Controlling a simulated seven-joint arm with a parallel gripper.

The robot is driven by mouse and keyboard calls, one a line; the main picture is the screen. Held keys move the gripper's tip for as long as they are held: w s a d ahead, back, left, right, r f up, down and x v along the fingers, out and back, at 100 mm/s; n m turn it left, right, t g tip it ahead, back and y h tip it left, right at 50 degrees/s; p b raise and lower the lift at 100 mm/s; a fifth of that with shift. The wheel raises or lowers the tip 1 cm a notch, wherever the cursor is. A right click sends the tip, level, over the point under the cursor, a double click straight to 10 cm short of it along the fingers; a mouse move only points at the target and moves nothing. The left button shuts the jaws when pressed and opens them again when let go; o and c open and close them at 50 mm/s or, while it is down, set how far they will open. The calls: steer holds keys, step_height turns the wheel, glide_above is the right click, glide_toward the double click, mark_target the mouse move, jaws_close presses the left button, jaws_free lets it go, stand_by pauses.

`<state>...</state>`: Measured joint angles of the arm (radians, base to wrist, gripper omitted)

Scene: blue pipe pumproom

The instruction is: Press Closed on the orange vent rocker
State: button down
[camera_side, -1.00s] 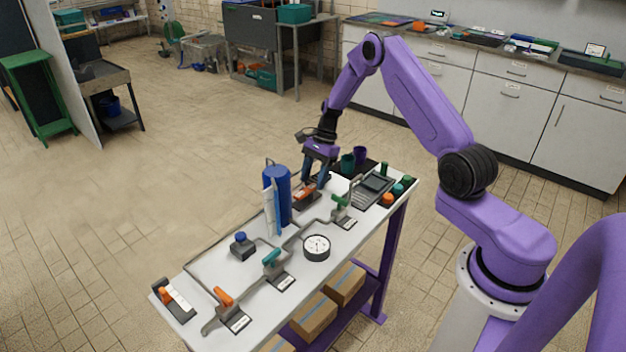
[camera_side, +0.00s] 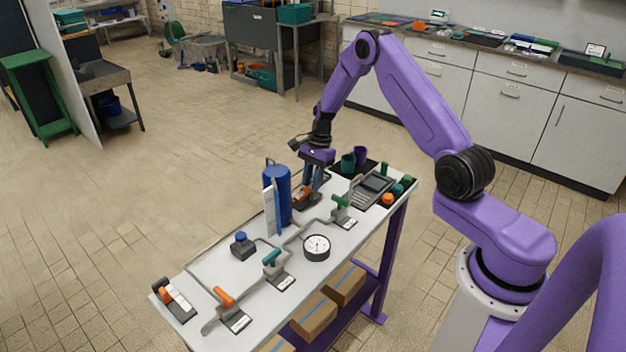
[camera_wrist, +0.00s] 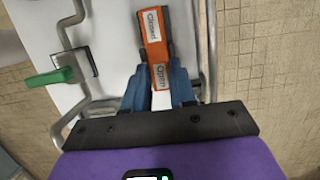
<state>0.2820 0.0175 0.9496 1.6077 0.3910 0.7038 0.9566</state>
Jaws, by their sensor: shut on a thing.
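The orange rocker (camera_wrist: 153,37) has a "Closed" label at its far end and an "Open" label at its near end in the wrist view. In the side view this orange rocker (camera_side: 302,196) sits on the table beyond the blue cylinder, partly hidden by my fingers. My gripper (camera_wrist: 159,68) points down, with one blue finger on each side of the "Open" end, shut on the rocker there. The "Closed" end lies clear of the fingers. My gripper also shows in the side view (camera_side: 312,196).
A blue cylinder (camera_side: 278,196) stands close beside my gripper. A green-handled valve (camera_side: 341,202) and grey pipes are near. A second orange-and-white rocker (camera_side: 172,297) is at the table's left end. Cups (camera_side: 348,163) stand behind my gripper.

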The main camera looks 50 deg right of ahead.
steer(key=shift+a+r+h, duration=0.15)
steer(key=shift+a+h, duration=0.05)
steer(key=shift+h, duration=0.5)
steer(key=shift+a+r+h, duration=0.15)
steer(key=shift+a+h, duration=0.05)
steer(key=shift+h, duration=0.5)
steer(key=c, duration=0.9)
jaws_free()
step_height(320, 180, up, 18)
steer(key=shift+f, duration=0.25)
